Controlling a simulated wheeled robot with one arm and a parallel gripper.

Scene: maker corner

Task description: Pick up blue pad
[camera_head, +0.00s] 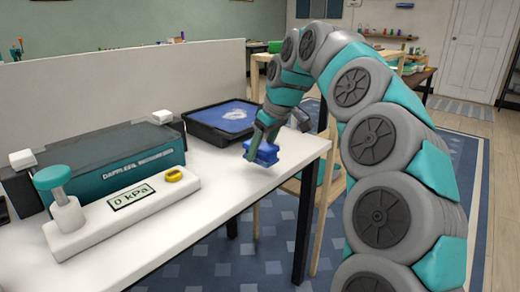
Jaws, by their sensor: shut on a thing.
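The blue pad (266,154) is a small blue block near the right edge of the white table. My gripper (262,145) reaches down from above and is shut on it. The fingers hide part of the pad. I cannot tell whether the pad touches the table top or is slightly above it.
A black tray (198,128) with a blue inside lies just behind my gripper. A white device (120,215) with a "0 kPa" display, a yellow ring (174,175) and a teal-topped post (52,178) stands at the left. A dark box (90,160) is behind it. The table (215,205) is clear in front of the tray.

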